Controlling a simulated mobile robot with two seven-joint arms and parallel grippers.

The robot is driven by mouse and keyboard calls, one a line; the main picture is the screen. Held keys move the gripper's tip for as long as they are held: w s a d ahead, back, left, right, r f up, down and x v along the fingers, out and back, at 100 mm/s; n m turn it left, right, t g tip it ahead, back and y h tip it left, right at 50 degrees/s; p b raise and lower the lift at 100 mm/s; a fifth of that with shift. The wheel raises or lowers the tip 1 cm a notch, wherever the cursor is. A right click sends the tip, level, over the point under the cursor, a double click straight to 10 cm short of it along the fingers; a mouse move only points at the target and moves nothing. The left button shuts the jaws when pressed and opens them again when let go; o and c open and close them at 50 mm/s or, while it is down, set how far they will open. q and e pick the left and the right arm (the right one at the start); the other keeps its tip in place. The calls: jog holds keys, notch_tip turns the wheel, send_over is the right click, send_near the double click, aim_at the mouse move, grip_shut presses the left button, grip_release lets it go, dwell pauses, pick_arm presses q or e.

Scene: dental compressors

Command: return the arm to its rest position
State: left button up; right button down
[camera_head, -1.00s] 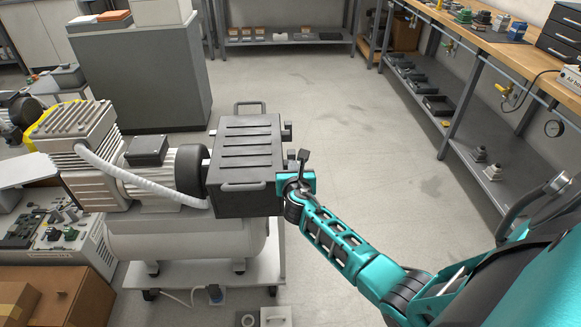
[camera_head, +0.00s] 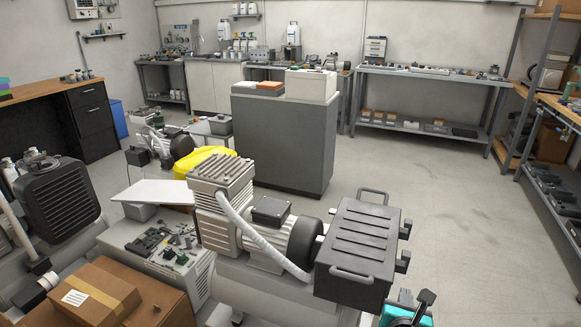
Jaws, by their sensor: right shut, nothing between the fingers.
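My right gripper (camera_head: 404,298) shows at the bottom edge, right of centre, as a small teal and black part. It is shut and empty. It is just below and to the right of the dark ribbed box (camera_head: 356,250) on the end of the compressor (camera_head: 225,205); I cannot tell whether they touch. The rest of my right arm is cut off by the lower frame edge. My left gripper is not in view.
Cardboard boxes (camera_head: 95,292) and a casing with circuit boards (camera_head: 165,250) stand at lower left. A grey cabinet (camera_head: 285,145) stands behind the compressor. Shelving (camera_head: 425,105) lines the back wall. Open floor (camera_head: 455,220) lies to the right.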

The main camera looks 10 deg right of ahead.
jog(key=s+a+f+m+y, duration=0.2)
jog(key=s+a+m+y, duration=0.2)
jog(key=m, duration=0.9)
jog(key=s+a+f+m+g+y, duration=0.1)
jog(key=s+a+m+y, duration=0.4)
jog(key=s+a+m, duration=0.6)
jog(key=shift+s+a+f+m+g, duration=0.15)
jog(key=shift+s+f+m+g, duration=0.15)
jog(key=shift+s+f+m, duration=0.9)
jog(key=shift+w+r+m, duration=0.3)
jog(key=shift+r, duration=0.1)
